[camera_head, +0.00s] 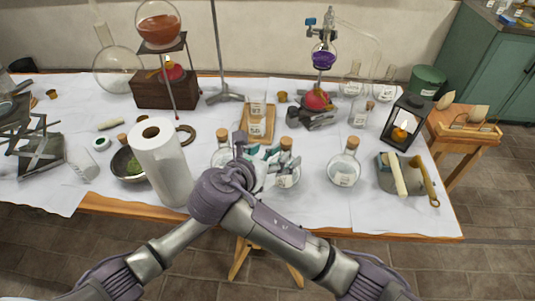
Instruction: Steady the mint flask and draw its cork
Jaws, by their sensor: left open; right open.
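Three round clear flasks with corks stand along the front of the table: a left flask (220,159), a middle flask (288,181) and a right flask (344,171). Their small labels are too small to read, so I cannot tell which is the mint one. All three corks sit in the necks. My two arms meet and overlap in front of the left and middle flasks. My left gripper (273,164) appears open beside the middle flask; contact is unclear. My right gripper (245,152) appears open between the left and middle flasks, partly hidden by the wrists.
A paper towel roll (163,165) stands left of my arms, beside a dark mortar (127,164). A wooden tray (257,127) with small cards or jars lies behind the flasks. A black lantern (403,124) and a pan-like tray (414,188) are at right. White cloth is clear around the right flask.

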